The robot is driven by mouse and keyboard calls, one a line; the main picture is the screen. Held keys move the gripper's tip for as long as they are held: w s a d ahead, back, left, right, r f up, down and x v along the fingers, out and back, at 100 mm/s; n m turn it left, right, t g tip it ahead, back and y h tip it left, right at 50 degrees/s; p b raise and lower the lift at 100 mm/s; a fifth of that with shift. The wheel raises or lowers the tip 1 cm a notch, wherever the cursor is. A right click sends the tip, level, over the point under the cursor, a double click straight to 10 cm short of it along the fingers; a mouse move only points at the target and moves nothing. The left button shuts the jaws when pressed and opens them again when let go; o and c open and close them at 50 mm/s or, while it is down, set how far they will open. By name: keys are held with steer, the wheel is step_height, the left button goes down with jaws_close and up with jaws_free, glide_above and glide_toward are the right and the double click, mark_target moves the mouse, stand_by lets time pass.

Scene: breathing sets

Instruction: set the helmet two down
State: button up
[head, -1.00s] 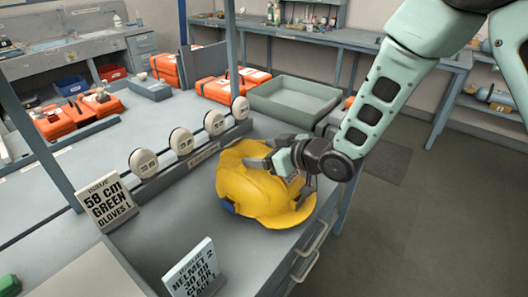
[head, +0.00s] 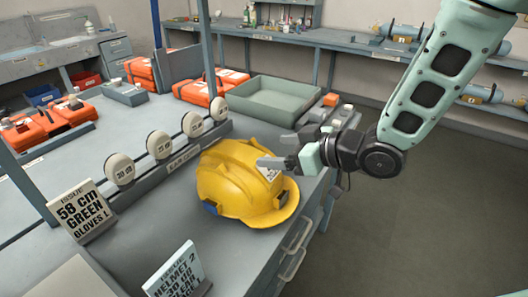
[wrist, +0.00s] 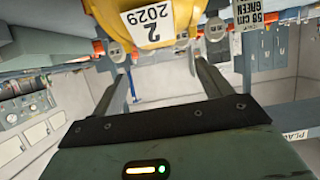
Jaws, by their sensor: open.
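The yellow helmet (head: 228,182) sits upright on the grey bench top, near its right edge. Its white label, reading "2 2029" (wrist: 150,20), shows at the top of the wrist view. My gripper (head: 283,148) is open at the helmet's upper right side, with one finger overlapping the helmet in the head view. I cannot tell whether that finger touches it. In the wrist view the fingers (wrist: 160,65) are spread with nothing between them. A "HELMET 2" card (head: 172,272) stands at the bench front.
A row of round ear cups (head: 159,144) stands behind the helmet. A "58 cm green gloves L" card (head: 82,208) is at the left. An empty green tray (head: 267,112) and orange cases (head: 182,62) are farther back. Floor is open at the right.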

steer(key=s+d+m+g+h, duration=0.1)
steer(key=s+d+g+h, duration=0.2)
steer(key=s, duration=0.9)
steer(key=s+d+r+m+g+h, duration=0.1)
steer(key=s+d+g+h, duration=0.2)
steer(key=s, duration=0.9)
steer(key=g+h, duration=0.2)
steer(key=h, duration=0.2)
steer(key=shift+s+r+m, duration=0.15)
steer(key=shift+s+m, duration=0.15)
steer(key=shift+m, duration=0.1)
